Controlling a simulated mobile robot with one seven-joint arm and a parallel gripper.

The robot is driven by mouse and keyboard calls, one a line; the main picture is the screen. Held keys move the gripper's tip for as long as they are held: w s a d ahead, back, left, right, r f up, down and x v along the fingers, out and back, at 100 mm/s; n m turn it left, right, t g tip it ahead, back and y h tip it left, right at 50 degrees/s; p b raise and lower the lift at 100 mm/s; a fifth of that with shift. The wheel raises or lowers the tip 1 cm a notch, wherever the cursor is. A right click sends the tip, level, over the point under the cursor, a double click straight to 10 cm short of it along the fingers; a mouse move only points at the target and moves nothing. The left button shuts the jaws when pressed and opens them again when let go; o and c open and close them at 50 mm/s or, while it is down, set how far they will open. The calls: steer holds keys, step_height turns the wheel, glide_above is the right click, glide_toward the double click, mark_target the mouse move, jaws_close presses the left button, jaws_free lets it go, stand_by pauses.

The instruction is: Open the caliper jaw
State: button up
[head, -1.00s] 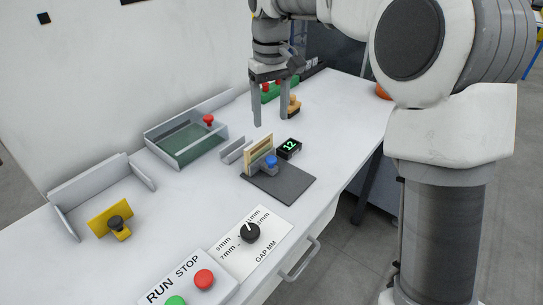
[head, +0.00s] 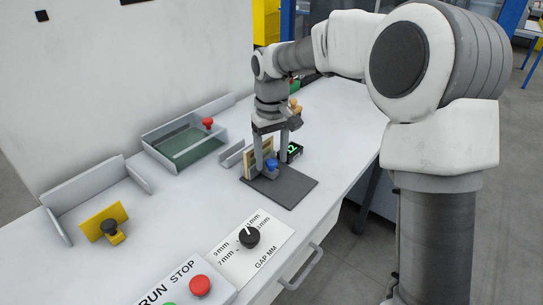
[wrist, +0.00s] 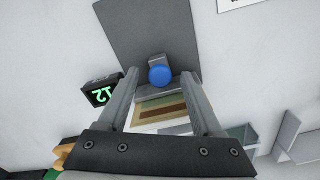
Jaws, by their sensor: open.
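The caliper stands on a dark grey base plate (head: 291,192). Its blue knob (head: 271,164) sits on a small grey block, which I take to be the sliding jaw. The blue knob also shows in the wrist view (wrist: 161,75), just beyond my fingertips and between them. A striped beige, brown and green stack (wrist: 160,115) stands behind the knob, under my fingers. A small black display (head: 293,149) beside it reads 12 in green. My gripper (head: 271,160) points down over the caliper, open, its two fingers on either side. I cannot tell whether the fingers touch anything.
A GAP MM dial (head: 249,237) and a RUN STOP box (head: 180,284) are at the front. A yellow bracket with a black knob (head: 109,227) is at left. A green-floored tray with a red knob (head: 208,123) is behind. The table right of the plate is clear.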

jaws_close()
stand_by(1.3)
